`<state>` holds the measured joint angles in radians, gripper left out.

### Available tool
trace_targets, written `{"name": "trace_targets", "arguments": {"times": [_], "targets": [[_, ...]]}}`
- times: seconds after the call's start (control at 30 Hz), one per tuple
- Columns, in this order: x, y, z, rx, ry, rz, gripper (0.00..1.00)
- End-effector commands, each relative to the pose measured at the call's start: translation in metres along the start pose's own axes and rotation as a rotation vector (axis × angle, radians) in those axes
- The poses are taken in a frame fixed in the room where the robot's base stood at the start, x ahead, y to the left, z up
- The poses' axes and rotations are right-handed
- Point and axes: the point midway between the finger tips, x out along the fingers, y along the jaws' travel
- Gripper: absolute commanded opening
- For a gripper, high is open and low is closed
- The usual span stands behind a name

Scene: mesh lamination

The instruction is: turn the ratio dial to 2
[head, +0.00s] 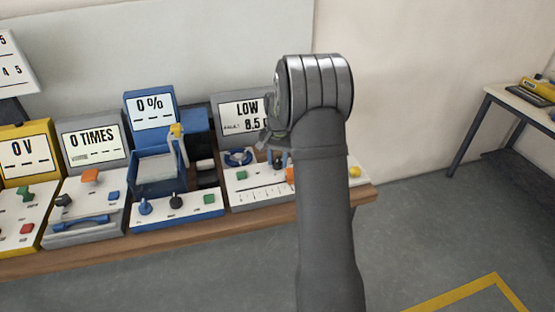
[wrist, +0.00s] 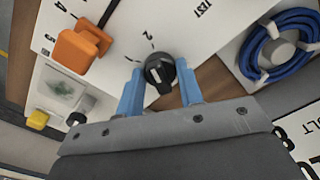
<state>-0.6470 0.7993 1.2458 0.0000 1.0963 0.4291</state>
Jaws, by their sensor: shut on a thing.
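The ratio dial is a round black knob (wrist: 159,70) with a pale pointer mark, on a white panel in the wrist view. My gripper (wrist: 160,77) has its two blue fingers on either side of the knob and is shut on it. Small scale marks and digits are printed on the panel above and left of the knob. I cannot tell exactly which mark the pointer meets. In the head view my arm covers much of the grey machine (head: 246,190) whose screen reads LOW, and the grip itself is not clear there.
An orange slider knob (wrist: 76,50) on a numbered scale is left of the dial in the wrist view. A blue cable coil (wrist: 275,45) lies to the right. In the head view, blue (head: 178,206), grey (head: 85,212) and yellow (head: 26,208) machines stand leftward along the wooden bench.

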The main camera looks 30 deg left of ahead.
Motion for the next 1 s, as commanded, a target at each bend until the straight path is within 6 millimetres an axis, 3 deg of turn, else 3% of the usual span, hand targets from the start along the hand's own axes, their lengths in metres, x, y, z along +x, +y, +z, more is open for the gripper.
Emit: {"name": "trace_targets", "arguments": {"times": [0.77, 0.8, 0.9, 1.0], "targets": [[0.0006, 0.0001, 0.0003, 0.103, -0.001, 0.000, 0.11], [0.0006, 0.0001, 0.0003, 0.103, -0.001, 0.000, 0.40], [0.0005, 0.0001, 0.0002, 0.103, -0.001, 0.000, 0.56], [0.0004, 0.0001, 0.0002, 0.103, -0.001, 0.000, 0.56]]}}
